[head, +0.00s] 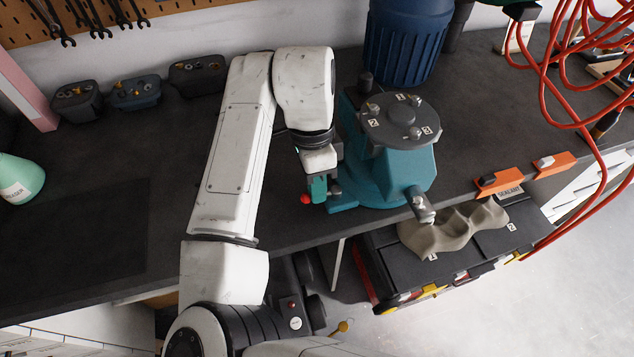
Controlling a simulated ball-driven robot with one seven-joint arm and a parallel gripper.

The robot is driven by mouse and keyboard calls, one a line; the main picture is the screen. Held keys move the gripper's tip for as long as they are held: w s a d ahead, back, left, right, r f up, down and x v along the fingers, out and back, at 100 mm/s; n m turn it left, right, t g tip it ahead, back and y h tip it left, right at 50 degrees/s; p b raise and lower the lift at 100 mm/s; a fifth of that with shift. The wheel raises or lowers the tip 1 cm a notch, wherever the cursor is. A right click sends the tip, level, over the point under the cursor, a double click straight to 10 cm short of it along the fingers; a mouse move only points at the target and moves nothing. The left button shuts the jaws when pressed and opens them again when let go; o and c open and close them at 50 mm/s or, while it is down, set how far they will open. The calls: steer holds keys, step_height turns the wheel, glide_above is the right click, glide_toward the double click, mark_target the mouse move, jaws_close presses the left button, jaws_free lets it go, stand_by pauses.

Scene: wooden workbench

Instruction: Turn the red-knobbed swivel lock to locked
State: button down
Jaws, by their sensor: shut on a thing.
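A teal bench vise (405,172) with a dark round top plate (400,119) stands near the front edge of the workbench. The red knob (306,199) of the swivel lock shows low at the left of the vise base. My gripper (318,190) points down beside the vise's left side, right at the knob, and is shut on the swivel lock. The fingers hide most of the lock, so its lever and its exact angle cannot be made out.
A blue ribbed bin (405,40) stands behind the vise. Small dark parts bins (137,93) line the back left. Orange-handled clamps (498,181) sit at the front edge on the right, near hanging red cable (560,60). The bench's left middle is clear.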

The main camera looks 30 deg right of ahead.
steer(key=c, duration=1.2)
jaws_free()
steer(key=shift+w+a, duration=0.1)
steer(key=shift+a, duration=0.3)
steer(key=shift+d, duration=0.15)
steer(key=shift+r, duration=0.1)
steer(key=shift+w+r, duration=0.1)
steer(key=shift+r, duration=0.2)
steer(key=r, duration=0.3)
steer(key=w+r, duration=0.1)
steer(key=r, duration=0.2)
steer(key=w+r, duration=0.1)
steer(key=r, duration=0.2)
steer(key=shift+d+r, duration=0.2)
steer(key=shift+r, duration=0.2)
steer(key=shift+s+f, duration=0.1)
steer(key=shift+s, duration=0.05)
